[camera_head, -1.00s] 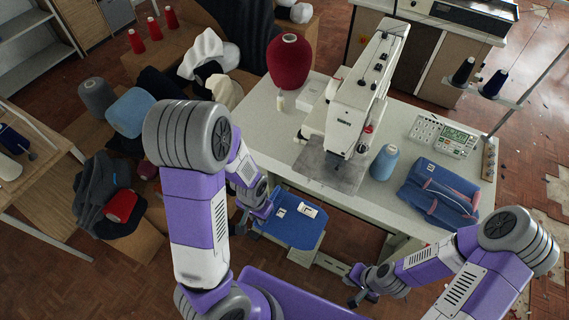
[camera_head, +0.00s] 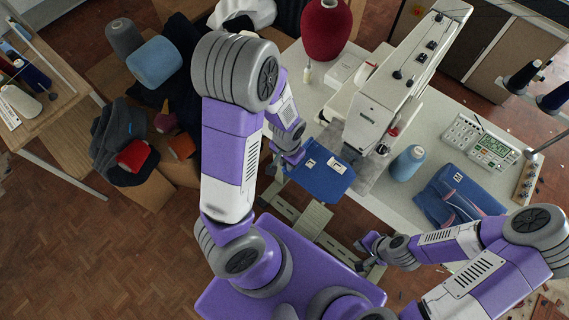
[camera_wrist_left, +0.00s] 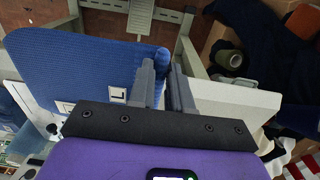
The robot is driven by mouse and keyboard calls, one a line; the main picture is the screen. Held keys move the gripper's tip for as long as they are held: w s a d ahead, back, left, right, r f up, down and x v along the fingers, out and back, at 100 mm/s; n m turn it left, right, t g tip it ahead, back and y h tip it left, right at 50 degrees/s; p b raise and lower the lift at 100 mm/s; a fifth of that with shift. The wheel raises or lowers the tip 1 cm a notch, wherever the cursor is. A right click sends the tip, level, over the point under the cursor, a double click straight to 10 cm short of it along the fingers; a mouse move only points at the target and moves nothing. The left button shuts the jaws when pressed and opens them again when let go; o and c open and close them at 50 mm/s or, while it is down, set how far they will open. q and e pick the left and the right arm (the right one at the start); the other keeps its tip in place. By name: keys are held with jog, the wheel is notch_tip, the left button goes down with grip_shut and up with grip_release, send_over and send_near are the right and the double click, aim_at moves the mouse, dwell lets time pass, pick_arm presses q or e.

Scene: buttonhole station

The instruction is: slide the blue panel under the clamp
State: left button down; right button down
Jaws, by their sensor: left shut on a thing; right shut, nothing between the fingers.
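The blue panel (camera_head: 318,180) has two small white labels on it. It is at the table's front edge, with its right side beside the sewing machine's head (camera_head: 378,115). My left gripper (camera_head: 290,157) is shut on the panel's left edge; the left wrist view shows the fingers (camera_wrist_left: 168,70) gripping an edge of the panel (camera_wrist_left: 75,75). The clamp cannot be made out clearly under the head, so I cannot tell whether the panel reaches under it. My right gripper (camera_head: 368,250) is shut and empty, in front of the table and away from the panel.
A blue thread cone (camera_head: 406,163) and a folded blue garment (camera_head: 455,198) are on the table (camera_head: 420,120) right of the machine. A control box (camera_head: 480,142) stands behind them. A red cone (camera_head: 326,30) stands at the back left.

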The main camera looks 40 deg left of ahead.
aim_at(304, 144)
pick_arm(q)
jog(key=shift+w+d+f+b, duration=0.1)
jog(key=shift+w+b, duration=0.05)
jog(key=shift+w, duration=0.95)
jog(key=shift+w+d+f+b, duration=0.1)
jog(key=shift+w+b, duration=0.05)
jog(key=shift+w, duration=0.95)
jog(key=shift+w+d, duration=0.15)
jog(key=shift+w, duration=1.85)
jog(key=shift+f, duration=0.1)
jog(key=c, duration=1)
grip_release()
notch_tip(304, 144, up, 8)
jog(key=shift+f+p, duration=0.2)
jog(key=shift+p, duration=0.1)
